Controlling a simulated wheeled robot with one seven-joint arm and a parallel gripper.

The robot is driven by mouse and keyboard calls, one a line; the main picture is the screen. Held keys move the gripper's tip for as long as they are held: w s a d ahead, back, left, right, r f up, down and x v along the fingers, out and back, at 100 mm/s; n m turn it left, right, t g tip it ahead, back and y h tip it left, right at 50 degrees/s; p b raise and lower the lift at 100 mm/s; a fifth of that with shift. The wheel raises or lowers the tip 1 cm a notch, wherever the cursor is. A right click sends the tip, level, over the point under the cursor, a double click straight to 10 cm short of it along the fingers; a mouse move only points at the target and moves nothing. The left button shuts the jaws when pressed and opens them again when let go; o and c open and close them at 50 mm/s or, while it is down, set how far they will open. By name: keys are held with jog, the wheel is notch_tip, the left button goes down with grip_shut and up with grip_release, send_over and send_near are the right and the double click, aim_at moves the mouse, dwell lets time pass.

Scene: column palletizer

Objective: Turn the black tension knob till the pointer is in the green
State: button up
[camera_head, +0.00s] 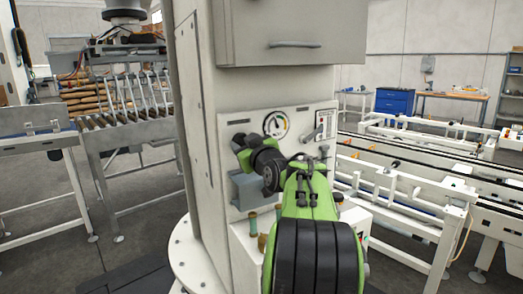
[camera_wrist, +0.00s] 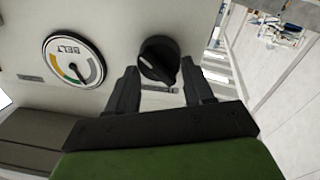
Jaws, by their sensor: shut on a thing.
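The black tension knob (camera_wrist: 157,56) with a pale index line sits on the cream panel in the wrist view. My gripper (camera_wrist: 160,67) has one finger on each side of it and is shut on it. In the head view my gripper (camera_head: 238,142) reaches the panel left of the gauge, and the knob is hidden behind it. The round BELT gauge (camera_wrist: 72,58) is left of the knob in the wrist view, with green and orange bands. Its dark pointer appears toward the lower right of the dial, off the green. The gauge also shows in the head view (camera_head: 274,122).
A lever (camera_head: 322,127) is on the panel right of the gauge. A grey cabinet (camera_head: 275,30) overhangs the panel. Small brass-and-green posts (camera_head: 253,224) stand below my arm. Conveyors lie left (camera_head: 110,135) and right (camera_head: 400,190).

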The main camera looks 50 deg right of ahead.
jog(key=shift+w+a+f, duration=0.2)
jog(key=shift+w+a, duration=0.05)
jog(key=shift+a, duration=0.05)
jog(key=o, duration=1.1)
jog(key=shift+w+a, duration=0.1)
jog(key=shift+a, duration=0.15)
jog(key=shift+c, duration=0.2)
jog(key=shift+d+r, duration=0.1)
jog(key=shift+s, duration=0.3)
jog(key=s+a+n+y, duration=0.1)
jog(key=s+a, duration=0.8)
jog(key=s, duration=0.4)
jog(key=shift+s+a+r+t+b, duration=0.15)
jog(key=shift+a+r+t+b, duration=0.1)
jog(key=shift+t+b, duration=0.2)
jog(key=shift+f, duration=0.1)
